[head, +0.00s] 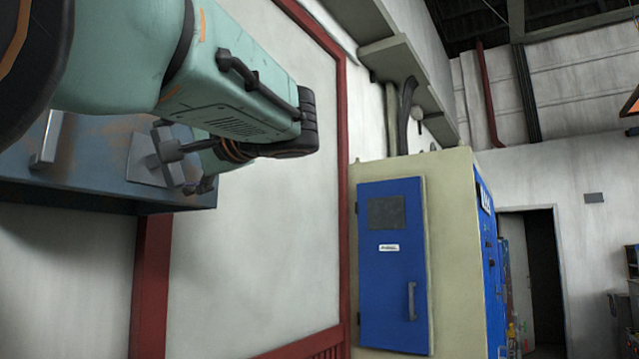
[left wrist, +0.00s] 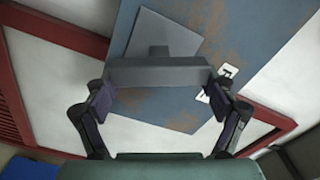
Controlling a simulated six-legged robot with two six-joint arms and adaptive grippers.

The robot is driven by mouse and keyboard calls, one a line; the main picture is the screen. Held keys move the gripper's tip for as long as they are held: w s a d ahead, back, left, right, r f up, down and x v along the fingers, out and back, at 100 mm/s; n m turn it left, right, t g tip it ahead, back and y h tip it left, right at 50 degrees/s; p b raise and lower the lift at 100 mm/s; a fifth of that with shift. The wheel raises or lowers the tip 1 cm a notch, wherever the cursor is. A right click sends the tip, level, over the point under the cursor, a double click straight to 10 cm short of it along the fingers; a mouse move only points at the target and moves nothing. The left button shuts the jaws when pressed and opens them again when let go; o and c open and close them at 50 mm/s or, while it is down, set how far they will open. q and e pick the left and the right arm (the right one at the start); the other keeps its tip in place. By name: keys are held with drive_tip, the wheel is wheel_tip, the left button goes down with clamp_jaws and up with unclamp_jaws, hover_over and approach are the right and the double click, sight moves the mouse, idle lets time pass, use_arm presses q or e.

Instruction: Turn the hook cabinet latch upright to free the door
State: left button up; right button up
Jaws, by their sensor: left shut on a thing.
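The hook cabinet (head: 95,150) is a worn blue-grey box high on the wall at the left of the head view; its rusted face also shows in the left wrist view (left wrist: 245,30). The latch has a square grey plate (left wrist: 172,32) and a dark grey crossbar (left wrist: 160,73) standing off it. The plate (head: 145,165) is at the right part of the cabinet face in the head view. My left gripper (left wrist: 163,98) is shut on the crossbar, one finger at each end. In the head view my left gripper (head: 186,160) partly hides the latch. My right gripper is out of view.
A light metal handle (head: 47,140) is on the cabinet's left part. Red frame posts (head: 151,285) run along the white wall. A cream cabinet with a blue door (head: 392,285) stands to the right. A doorway (head: 535,270) is farther back.

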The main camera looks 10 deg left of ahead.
use_arm(q)
drive_tip(key=m, duration=0.5)
drive_tip(key=shift+f, duration=0.35)
drive_tip(key=shift+m, duration=0.3)
drive_tip(key=o, duration=1)
drive_tip(key=shift+a, duration=0.3)
drive_tip(key=shift+d, duration=0.1)
